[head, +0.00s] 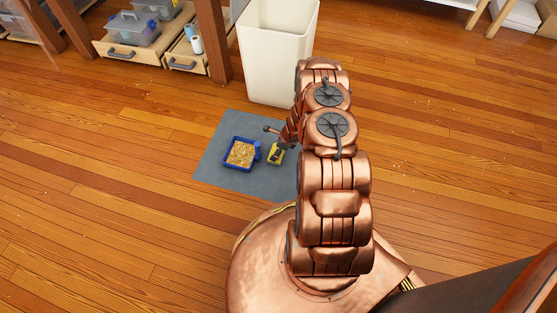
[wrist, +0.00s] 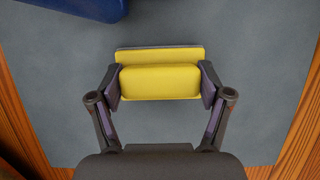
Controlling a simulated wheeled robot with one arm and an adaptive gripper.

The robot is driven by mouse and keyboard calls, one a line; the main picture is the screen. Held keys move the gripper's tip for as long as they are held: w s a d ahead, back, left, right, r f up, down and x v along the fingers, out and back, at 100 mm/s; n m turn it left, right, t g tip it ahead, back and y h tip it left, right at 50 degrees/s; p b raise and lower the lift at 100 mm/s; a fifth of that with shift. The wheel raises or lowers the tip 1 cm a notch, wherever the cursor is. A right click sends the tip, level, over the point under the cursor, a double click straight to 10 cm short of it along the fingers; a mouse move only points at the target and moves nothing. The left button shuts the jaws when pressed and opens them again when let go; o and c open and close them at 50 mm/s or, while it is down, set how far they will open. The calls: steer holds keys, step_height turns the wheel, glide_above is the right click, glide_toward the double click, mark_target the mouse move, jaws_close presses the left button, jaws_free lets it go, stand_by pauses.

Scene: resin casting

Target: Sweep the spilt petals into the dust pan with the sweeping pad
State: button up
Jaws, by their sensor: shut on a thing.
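The yellow sweeping pad (wrist: 160,82) is between the two fingers of my gripper (wrist: 160,90), which is shut on it at both ends. In the head view the pad (head: 276,155) is just right of the blue dust pan (head: 257,153), low over or on the grey mat; I cannot tell if it touches. The dust pan holds many small yellowish-tan bits, which look like the petals (head: 240,154). Its blue edge also shows at the top left of the wrist view (wrist: 75,8). I see no loose petals on the visible mat; my arm hides part of it.
The grey mat (head: 215,165) lies on a wooden floor (head: 100,200) with scattered pale specks. A tall white bin (head: 270,55) stands behind the mat. Wooden drawers with a clear box (head: 133,28) are at the back left. The floor left of the mat is open.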

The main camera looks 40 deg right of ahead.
steer(key=shift+w+d, duration=0.6)
steer(key=shift+d, duration=0.1)
steer(key=shift+w+r, duration=0.1)
steer(key=shift+r, duration=0.1)
step_height(320, 180, up, 5)
steer(key=shift+f+p, duration=0.2)
steer(key=shift+p, duration=0.55)
steer(key=shift+r+p, duration=0.8)
steer(key=shift+r, duration=1)
